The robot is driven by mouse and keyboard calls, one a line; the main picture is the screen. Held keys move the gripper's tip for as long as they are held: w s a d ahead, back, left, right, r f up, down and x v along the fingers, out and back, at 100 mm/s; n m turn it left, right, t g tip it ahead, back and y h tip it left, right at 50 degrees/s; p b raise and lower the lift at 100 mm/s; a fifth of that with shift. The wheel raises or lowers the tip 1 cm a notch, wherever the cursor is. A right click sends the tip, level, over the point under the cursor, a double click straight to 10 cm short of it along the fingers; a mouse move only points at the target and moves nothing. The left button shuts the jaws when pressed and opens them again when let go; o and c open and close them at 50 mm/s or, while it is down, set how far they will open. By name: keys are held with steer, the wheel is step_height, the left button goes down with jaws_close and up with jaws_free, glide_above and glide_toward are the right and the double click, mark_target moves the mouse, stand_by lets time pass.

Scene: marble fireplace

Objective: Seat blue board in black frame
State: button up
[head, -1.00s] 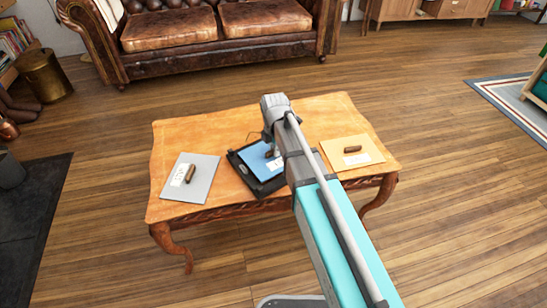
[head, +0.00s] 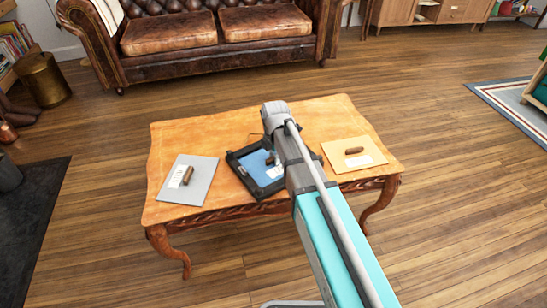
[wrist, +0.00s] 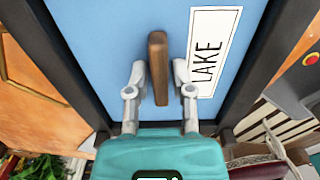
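The blue board (head: 256,167) lies within the black frame (head: 241,173) on the wooden table, partly hidden by my arm. In the wrist view the blue board (wrist: 105,45) sits between the frame's two dark side bars (wrist: 55,55). It has a brown handle (wrist: 158,68) and a white label reading "LAKE" (wrist: 212,50). My gripper (wrist: 159,75) has one finger on each side of the handle, with a small gap visible on both sides, so it is open around it. I cannot tell whether the board is flush along every edge.
A grey board (head: 198,190) with a brown handle and label lies at the table's left. A yellow board (head: 345,166) with a similar handle lies at the right. Bare tabletop (head: 200,135) shows behind. A brown leather sofa (head: 170,35) stands beyond the table.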

mark_target(274, 156)
steer(key=shift+o, duration=0.8)
steer(key=shift+r, duration=0.15)
step_height(274, 156, up, 12)
steer(key=p, duration=1.2)
stand_by(0.5)
steer(key=s+d+m, duration=0.6)
steer(key=d+m, duration=0.3)
steer(key=m, duration=0.3)
steer(key=s+d+m, duration=0.7)
steer(key=d+m, duration=0.2)
steer(key=m, duration=0.4)
steer(key=shift+d, duration=0.4)
